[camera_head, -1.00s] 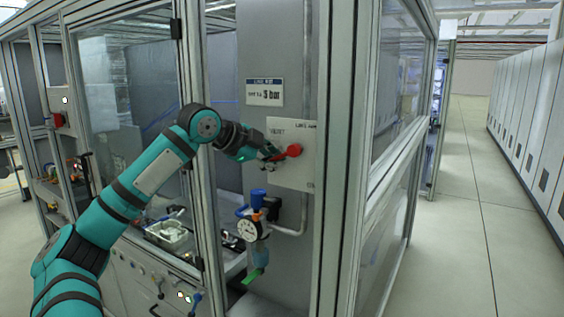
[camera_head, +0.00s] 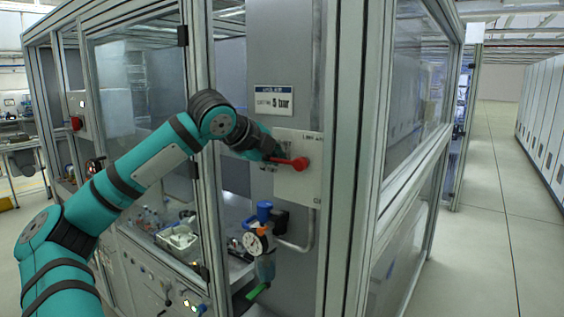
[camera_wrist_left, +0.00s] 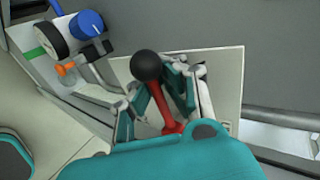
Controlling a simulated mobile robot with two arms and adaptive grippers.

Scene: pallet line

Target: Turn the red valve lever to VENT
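The red valve lever (camera_head: 300,163) is on a pale panel (camera_head: 312,180) of the grey cabinet. It points left from its pivot in the head view, nearly level. Its black ball knob (camera_wrist_left: 147,66) and red shaft (camera_wrist_left: 158,98) show in the left wrist view. My left gripper (camera_head: 272,153) is at the lever. Its fingers (camera_wrist_left: 160,92) lie on both sides of the shaft, below the knob; I cannot tell whether they press on it. My gripper covers the panel's left part in the head view, and the VENT marking is not readable. My right gripper is not in view.
Below the panel are a gauge (camera_head: 254,244) and a regulator with a blue knob (camera_head: 264,206), with a bent pipe beside them. A frame post (camera_head: 345,160) stands right of the panel. A clear aisle (camera_head: 490,240) lies to the right.

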